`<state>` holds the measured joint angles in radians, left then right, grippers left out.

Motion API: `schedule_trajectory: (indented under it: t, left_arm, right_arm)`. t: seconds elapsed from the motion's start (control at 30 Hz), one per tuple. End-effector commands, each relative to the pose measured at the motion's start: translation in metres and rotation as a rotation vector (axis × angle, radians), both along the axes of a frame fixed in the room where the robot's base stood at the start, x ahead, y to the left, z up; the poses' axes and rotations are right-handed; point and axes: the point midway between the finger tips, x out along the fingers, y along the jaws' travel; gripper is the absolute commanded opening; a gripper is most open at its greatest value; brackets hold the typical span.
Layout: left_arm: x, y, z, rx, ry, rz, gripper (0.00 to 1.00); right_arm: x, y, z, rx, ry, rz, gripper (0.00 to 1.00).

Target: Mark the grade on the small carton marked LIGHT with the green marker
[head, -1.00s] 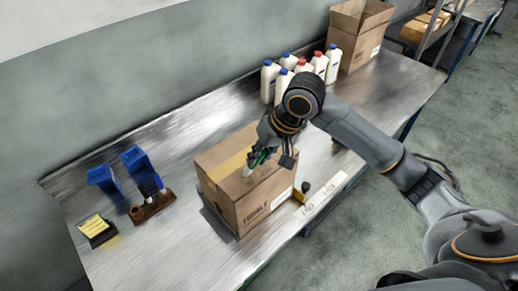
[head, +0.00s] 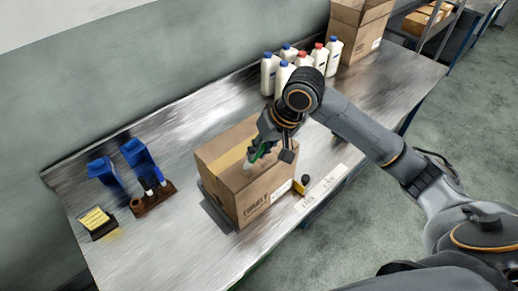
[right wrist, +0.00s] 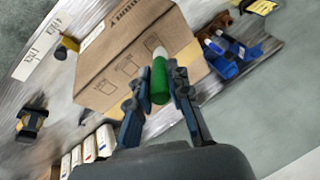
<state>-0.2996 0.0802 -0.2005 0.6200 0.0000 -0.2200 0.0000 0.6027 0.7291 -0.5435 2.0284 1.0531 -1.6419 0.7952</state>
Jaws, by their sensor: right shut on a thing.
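A closed brown carton (head: 222,186) with a tape strip along its top stands on the metal bench; it also fills the upper middle of the right wrist view (right wrist: 105,75). Dark print shows on its side, too blurred to read surely. My right gripper (head: 268,150) is over the carton's top, shut on the green marker (head: 258,153). In the right wrist view the green marker (right wrist: 160,82) sits between the fingers, its pale end toward the carton. I cannot tell whether that end touches the cardboard. My left gripper is not in view.
White bottles (head: 268,76) with blue and red caps and a larger open carton (head: 357,30) stand behind on the bench. A brown pen holder (head: 153,199), blue stands (head: 138,153) and yellow notes (head: 95,219) are at left. A label strip (head: 320,187) lies along the front edge.

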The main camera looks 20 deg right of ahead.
Motion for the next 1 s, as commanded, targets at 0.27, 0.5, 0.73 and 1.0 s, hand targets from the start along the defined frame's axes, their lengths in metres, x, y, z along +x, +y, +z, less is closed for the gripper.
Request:
schedule_trajectory:
  t: [0.27, 0.5, 0.73, 1.0]
  left_arm:
    - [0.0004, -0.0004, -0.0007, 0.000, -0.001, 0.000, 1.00]
    - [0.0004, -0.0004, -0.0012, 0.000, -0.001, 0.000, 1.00]
    - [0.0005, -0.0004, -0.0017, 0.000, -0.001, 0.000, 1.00]
    - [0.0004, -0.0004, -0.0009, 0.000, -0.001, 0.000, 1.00]
  right_arm:
    - [0.0000, 0.0000, -0.0035, 0.000, 0.001, 0.000, 0.01]
    - [0.0001, 0.0000, -0.0065, 0.000, 0.000, -0.001, 0.01]
    - [0.0000, -0.0001, -0.0092, 0.000, 0.000, 0.000, 0.01]
    - [0.0005, -0.0013, -0.0090, 0.000, 0.001, -0.001, 0.01]
